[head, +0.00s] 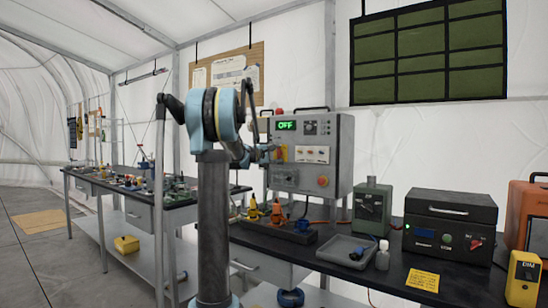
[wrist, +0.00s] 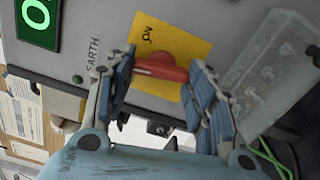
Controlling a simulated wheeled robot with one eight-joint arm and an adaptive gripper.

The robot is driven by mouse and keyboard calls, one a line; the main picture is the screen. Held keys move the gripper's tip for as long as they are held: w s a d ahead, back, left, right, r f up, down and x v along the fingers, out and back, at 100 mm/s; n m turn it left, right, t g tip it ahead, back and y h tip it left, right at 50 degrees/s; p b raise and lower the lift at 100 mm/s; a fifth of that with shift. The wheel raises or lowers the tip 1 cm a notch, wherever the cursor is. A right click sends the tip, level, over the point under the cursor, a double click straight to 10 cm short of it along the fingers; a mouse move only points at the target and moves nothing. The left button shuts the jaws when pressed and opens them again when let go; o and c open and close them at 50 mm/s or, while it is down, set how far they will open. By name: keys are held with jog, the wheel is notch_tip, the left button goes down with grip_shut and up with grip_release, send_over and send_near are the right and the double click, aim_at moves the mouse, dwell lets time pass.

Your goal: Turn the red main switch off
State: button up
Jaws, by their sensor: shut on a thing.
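The red main switch (wrist: 162,68) shows in the wrist view as a red handle on a yellow plate (wrist: 190,45) with the word ON above it. My gripper (wrist: 165,72) has its blue fingers on both sides of the handle and is shut on it. The handle lies roughly across the wrist picture; its ends are partly hidden by the fingers. In the head view, my gripper (head: 268,152) is at the left part of the grey control box (head: 342,150), largely covering the switch. The green display (head: 286,125) on the box reads OFF.
The black bench below holds orange and blue plugs (head: 276,211), a grey tray (head: 343,248), a green device (head: 372,208) and a black case (head: 450,222). A label EARTH is beside the switch.

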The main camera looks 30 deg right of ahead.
jog(key=n, duration=0.3)
jog(key=shift+a+f+n, duration=0.1)
jog(key=shift+f+n, duration=0.05)
jog(key=shift+n, duration=0.15)
jog(key=shift+f+n, duration=0.1)
jog(key=shift+n, duration=1.6)
jog(key=o, duration=1.1)
jog(key=shift+c, duration=0.2)
jog(key=v, duration=1.1)
jog(key=shift+a, duration=0.4)
jog(key=shift+s+f, duration=0.1)
